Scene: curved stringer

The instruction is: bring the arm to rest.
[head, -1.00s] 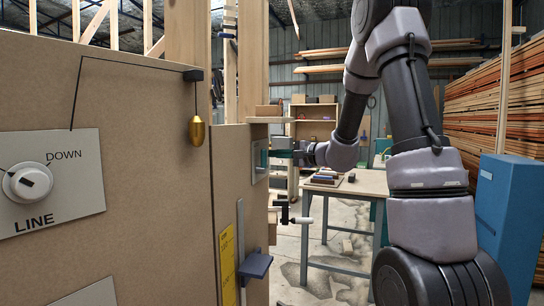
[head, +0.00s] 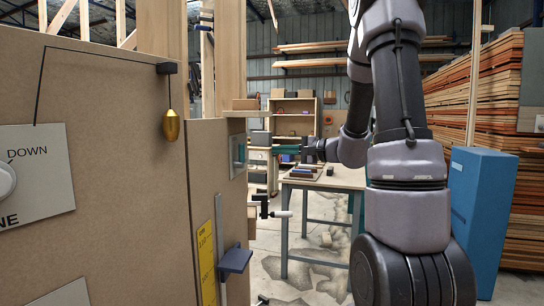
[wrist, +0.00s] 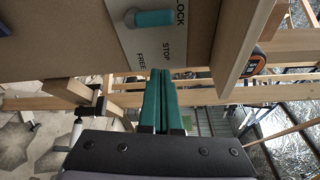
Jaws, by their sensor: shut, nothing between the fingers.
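My gripper (head: 279,149) is at the end of my arm, to the right of the board's narrow end, apart from it. In the wrist view its two teal fingers (wrist: 158,72) lie together, shut and empty. Just beyond the fingertips is a pale plate (wrist: 168,48) marked LOCK, STOP and FREE, with a teal handle (wrist: 153,18) on it. The plate also shows edge-on in the head view (head: 237,157). My fingers appear clear of the handle.
A brown board (head: 105,150) with a hanging brass plumb weight (head: 171,126) fills the left. A clamp (head: 265,207) sticks out below my gripper. A workbench (head: 335,180) stands behind, a blue cabinet (head: 482,215) at the right. Open floor lies between board and bench.

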